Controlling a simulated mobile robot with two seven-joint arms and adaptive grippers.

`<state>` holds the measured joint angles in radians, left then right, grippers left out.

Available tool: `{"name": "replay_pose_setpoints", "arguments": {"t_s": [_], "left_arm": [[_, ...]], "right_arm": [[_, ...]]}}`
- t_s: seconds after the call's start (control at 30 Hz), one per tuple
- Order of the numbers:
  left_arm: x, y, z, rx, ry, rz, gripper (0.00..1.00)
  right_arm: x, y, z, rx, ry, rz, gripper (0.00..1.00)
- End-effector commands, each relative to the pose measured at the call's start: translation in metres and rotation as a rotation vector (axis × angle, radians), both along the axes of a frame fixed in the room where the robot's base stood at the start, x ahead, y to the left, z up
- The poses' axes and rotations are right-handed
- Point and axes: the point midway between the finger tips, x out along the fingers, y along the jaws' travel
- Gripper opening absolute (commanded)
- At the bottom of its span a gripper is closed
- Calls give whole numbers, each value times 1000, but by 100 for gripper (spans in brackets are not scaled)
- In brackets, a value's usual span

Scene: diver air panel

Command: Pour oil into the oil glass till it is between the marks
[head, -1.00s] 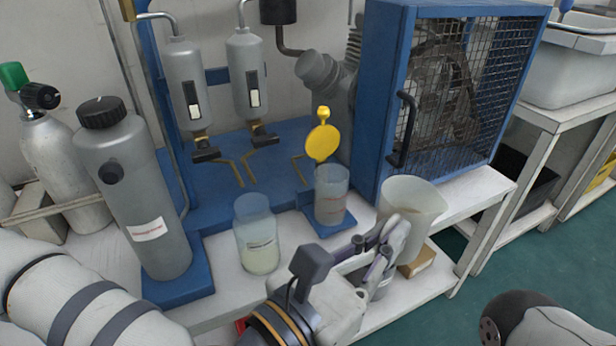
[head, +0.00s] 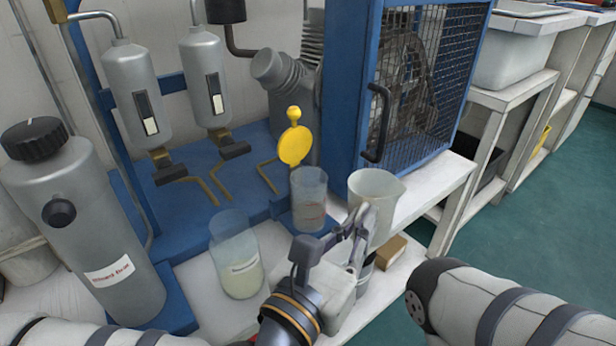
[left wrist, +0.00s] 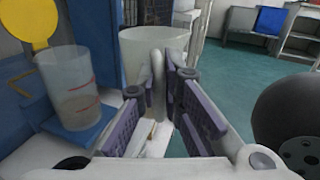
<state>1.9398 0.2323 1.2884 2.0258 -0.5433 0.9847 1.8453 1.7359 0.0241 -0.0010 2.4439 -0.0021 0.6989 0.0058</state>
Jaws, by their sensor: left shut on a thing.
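The oil glass (head: 309,202), a clear cup, stands on a small blue shelf of the panel. In the left wrist view the glass (left wrist: 72,90) has two red marks and brownish oil low in it; the exact level is hard to read. A pale translucent jug (head: 374,188) is just right of the glass, apart from it and roughly upright. My left gripper (head: 358,238) is shut on the jug's handle; the left wrist view shows the jug (left wrist: 150,45) beyond the fingers. The oil inside the jug is hidden. My right gripper is out of view.
A clear jar (head: 238,262) of pale liquid stands left of the glass. A yellow disc (head: 295,145) hangs behind it. A blue caged compressor (head: 415,90) stands behind the jug. A grey canister (head: 85,215) is at left. A brown block (head: 391,250) lies below the jug.

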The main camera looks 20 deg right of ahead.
Motion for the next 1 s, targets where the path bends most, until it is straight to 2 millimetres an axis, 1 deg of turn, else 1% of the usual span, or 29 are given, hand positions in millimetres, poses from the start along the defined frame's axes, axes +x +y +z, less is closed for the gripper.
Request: {"name": "replay_pose_setpoints", "arguments": {"t_s": [0.23, 0.47, 0.6, 0.7, 0.83, 1.0], "left_arm": [[8, 8, 2, -97, 90, 1, 0], [16, 17, 9, -206, 194, 0, 0], [21, 23, 40, -273, 245, -1, 0], [25, 27, 54, -320, 294, 0, 0], [32, 33, 46, -381, 364, 1, 0], [36, 38, 56, -448, 420, -2, 0]], "right_arm": [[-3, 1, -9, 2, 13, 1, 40], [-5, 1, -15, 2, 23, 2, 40], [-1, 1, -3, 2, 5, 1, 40], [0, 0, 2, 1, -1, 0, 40], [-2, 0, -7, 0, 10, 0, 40], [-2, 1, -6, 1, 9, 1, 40]]}}
